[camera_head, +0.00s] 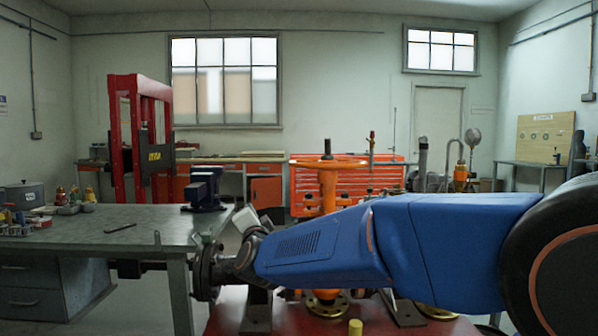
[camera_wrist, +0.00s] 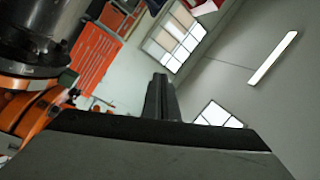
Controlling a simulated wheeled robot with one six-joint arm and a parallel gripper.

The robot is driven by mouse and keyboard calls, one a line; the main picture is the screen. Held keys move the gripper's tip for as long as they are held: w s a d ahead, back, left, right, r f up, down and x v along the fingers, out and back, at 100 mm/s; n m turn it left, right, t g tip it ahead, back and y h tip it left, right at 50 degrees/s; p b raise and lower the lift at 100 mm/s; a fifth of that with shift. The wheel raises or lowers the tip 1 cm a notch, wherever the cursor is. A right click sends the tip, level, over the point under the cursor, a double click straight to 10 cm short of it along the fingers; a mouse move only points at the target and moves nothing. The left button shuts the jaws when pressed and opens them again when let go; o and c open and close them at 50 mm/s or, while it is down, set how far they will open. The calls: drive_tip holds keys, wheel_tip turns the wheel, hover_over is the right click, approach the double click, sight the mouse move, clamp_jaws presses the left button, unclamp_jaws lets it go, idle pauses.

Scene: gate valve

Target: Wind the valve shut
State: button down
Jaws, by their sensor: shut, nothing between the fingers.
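The orange gate valve (camera_head: 327,190) stands upright on a red bench in the head view, with a flat orange handwheel (camera_head: 345,163) and a stem rising above it. My blue arm crosses in front and hides the valve's lower body. In the wrist view, my gripper (camera_wrist: 160,82) has its dark fingers together with nothing between them. In the head view, my wrist end lies left of the valve, apart from the handwheel; its fingers are hard to make out there. An orange part (camera_wrist: 30,108) at the wrist view's left may belong to the valve.
A grey workbench (camera_head: 95,225) with a dark blue vise (camera_head: 205,190) and small items stands at left. A red press (camera_head: 140,130) and an orange cabinet (camera_head: 305,183) stand behind. Space above the handwheel looks clear.

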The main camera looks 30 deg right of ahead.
drive_tip(key=w+d+r+m+g+h, duration=0.2)
drive_tip(key=d+r+m+g+h, duration=0.1)
drive_tip(key=d+r+m+h, duration=0.2)
drive_tip(key=w+d+r+m+g+h, duration=0.3)
drive_tip(key=d+r+m+h, duration=0.2)
drive_tip(key=d+m+h, duration=0.4)
drive_tip(key=d, duration=0.5)
drive_tip(key=shift+w+d+r+m+g, duration=0.15)
drive_tip(key=shift+d+m+g, duration=0.15)
drive_tip(key=shift+g, duration=0.1)
drive_tip(key=shift+w+g+h, duration=0.15)
drive_tip(key=shift+g+h, duration=0.25)
